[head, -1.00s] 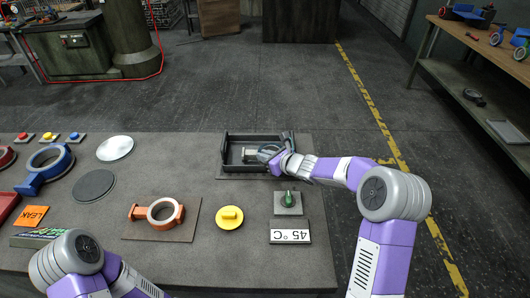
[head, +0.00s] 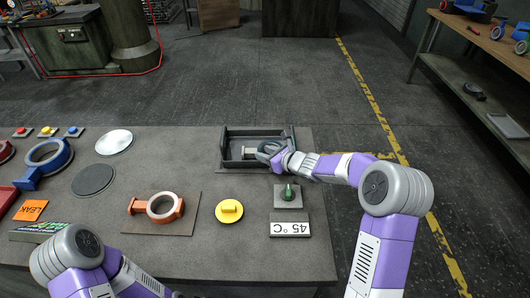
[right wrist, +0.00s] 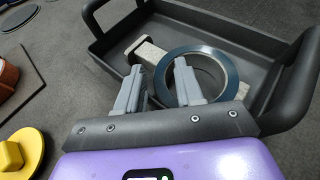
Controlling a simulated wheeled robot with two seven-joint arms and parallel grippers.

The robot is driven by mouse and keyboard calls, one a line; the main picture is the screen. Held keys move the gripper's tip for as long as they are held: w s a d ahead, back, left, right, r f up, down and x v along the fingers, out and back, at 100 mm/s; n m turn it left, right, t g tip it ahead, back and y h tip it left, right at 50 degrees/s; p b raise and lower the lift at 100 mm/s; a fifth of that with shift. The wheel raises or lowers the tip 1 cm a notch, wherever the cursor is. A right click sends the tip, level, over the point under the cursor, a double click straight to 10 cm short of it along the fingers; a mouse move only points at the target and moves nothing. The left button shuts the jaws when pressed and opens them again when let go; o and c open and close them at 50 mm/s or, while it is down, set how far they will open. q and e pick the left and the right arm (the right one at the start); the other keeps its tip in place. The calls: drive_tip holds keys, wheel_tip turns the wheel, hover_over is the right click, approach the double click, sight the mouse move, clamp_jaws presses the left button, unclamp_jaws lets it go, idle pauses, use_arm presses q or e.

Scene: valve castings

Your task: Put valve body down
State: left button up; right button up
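The valve body (head: 249,152) is a grey ring with a pale stub. It lies inside the dark handled tray (head: 224,150) at the back of the table. In the right wrist view the ring (right wrist: 214,56) shows a blue-grey rim and appears to rest tilted or flat on the tray floor; I cannot tell which. My right gripper (head: 272,152) reaches into the tray from the right. In the right wrist view its fingers (right wrist: 158,82) are apart, with the ring's near wall around the gap and no clear grip. My left gripper is outside the frame.
A blue ring casting (head: 45,160) lies at the left.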

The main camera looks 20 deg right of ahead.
drive_tip(key=p+v, duration=0.2)
drive_tip(key=v, duration=0.9)
drive_tip(key=shift+d, duration=0.1)
